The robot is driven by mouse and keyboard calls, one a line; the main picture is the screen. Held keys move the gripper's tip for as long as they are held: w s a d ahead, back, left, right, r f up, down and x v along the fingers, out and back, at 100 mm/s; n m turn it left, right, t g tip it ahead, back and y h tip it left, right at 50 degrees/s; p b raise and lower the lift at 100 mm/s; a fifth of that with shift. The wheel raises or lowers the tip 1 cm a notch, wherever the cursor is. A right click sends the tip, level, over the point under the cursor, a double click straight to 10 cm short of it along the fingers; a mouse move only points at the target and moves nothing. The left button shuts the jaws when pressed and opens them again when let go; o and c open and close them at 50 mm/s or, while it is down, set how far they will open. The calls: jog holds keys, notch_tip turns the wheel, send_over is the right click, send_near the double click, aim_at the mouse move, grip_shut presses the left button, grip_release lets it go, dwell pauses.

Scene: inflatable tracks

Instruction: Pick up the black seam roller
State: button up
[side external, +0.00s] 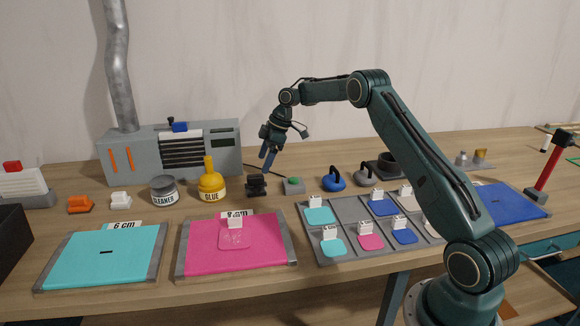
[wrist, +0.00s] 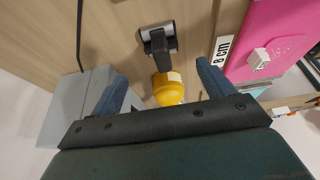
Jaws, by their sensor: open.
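The black seam roller (side external: 257,186) stands on the wooden bench in the side view, right of the yellow glue bottle (side external: 211,184). In the wrist view the roller (wrist: 158,40) shows a dark body with a grey metal part, lying ahead of my fingers and a little above the glue bottle (wrist: 168,88) in the picture. My gripper (side external: 268,156) is open and empty, pointing down above the bench near the roller, clear of it. Its two blue fingers (wrist: 163,82) are spread apart in the wrist view, and neither touches the roller.
A small grey box with a green button (side external: 293,185) sits just right of the roller. A blue round-handled tool (side external: 333,181) is farther right. The grey machine (side external: 220,155) stands behind left. The pink mat (side external: 265,259) lies in front.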

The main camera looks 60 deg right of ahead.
aim_at(254, 184)
jog(key=x, duration=0.5)
jog(key=shift+a+x, duration=0.2)
jog(key=shift+x, duration=2.4)
jog(key=shift+r, duration=0.1)
jog(key=c, duration=1.2)
jog(key=shift+c, duration=0.2)
jog(key=shift+r, duration=0.1)
